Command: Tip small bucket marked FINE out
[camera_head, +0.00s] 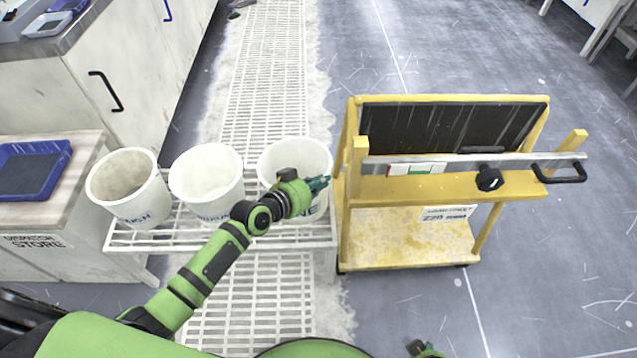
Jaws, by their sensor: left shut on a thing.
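The bucket marked FINE (272,158) is white and stands upright at the right end of a white slatted rack (150,240). Only the end of its lettering shows, because my left gripper and wrist cover part of its front and inside. My left gripper (318,184) is at the right front of this bucket and is shut on it, apparently at the rim or wall. The exact contact is hidden by the hand. What the bucket holds cannot be made out.
Two more white buckets stand left of it: a middle one (207,172) and a brownish-inside one (125,178) at the left. A yellow trolley (400,250) with a dark panel and a metal bar stands close on the right. A cabinet (40,215) with a blue tray is at far left.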

